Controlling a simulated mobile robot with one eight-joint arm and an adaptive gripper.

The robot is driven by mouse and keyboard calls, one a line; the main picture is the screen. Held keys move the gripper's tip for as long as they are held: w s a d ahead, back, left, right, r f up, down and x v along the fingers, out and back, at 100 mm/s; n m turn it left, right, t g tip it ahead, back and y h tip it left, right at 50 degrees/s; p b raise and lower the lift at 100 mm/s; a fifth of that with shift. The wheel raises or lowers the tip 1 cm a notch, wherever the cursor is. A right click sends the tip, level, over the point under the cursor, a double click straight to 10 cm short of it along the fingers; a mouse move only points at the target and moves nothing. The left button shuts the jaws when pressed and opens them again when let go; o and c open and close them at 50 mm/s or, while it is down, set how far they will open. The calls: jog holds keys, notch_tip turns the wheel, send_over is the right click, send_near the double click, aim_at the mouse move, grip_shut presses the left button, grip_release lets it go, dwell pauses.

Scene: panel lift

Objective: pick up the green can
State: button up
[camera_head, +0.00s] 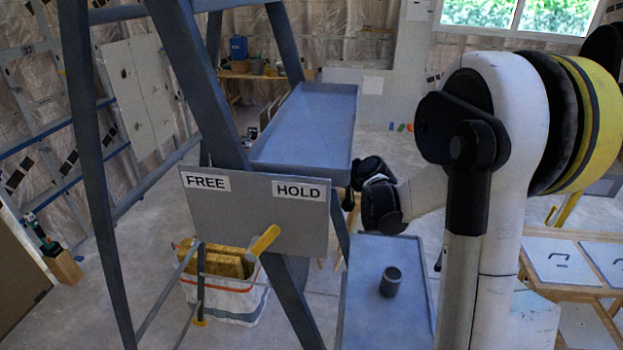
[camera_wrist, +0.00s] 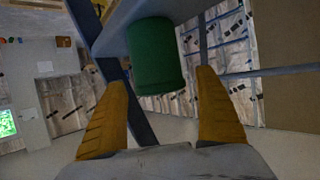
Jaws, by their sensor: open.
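The green can (camera_wrist: 156,58) shows in the wrist view, just ahead of my gripper and roughly centred between its two fingertips. The wrist picture looks upside down, and the can meets a grey-blue surface (camera_wrist: 118,32) at the top. My gripper (camera_wrist: 161,78) is open, with its yellow fingers apart and a visible gap on each side of the can. I cannot tell how far the can is beyond the tips. In the head view my gripper's dark body (camera_head: 368,178) is beside the upper tray's right end; its fingers and the green can are hidden or not discernible.
The upper blue-grey tray (camera_head: 308,128) sits in a ladder-like frame (camera_head: 205,90). A panel marked FREE and HOLD (camera_head: 230,205) has a yellow-handled lever (camera_head: 264,240). A dark can (camera_head: 390,281) stands on a lower tray (camera_head: 366,312). A white bin (camera_head: 228,300) is below the panel.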

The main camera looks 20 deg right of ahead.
jog(key=shift+s+r, duration=0.15)
jog(key=shift+s, duration=0.15)
jog(key=shift+c, duration=0.2)
jog(key=c, duration=1.4)
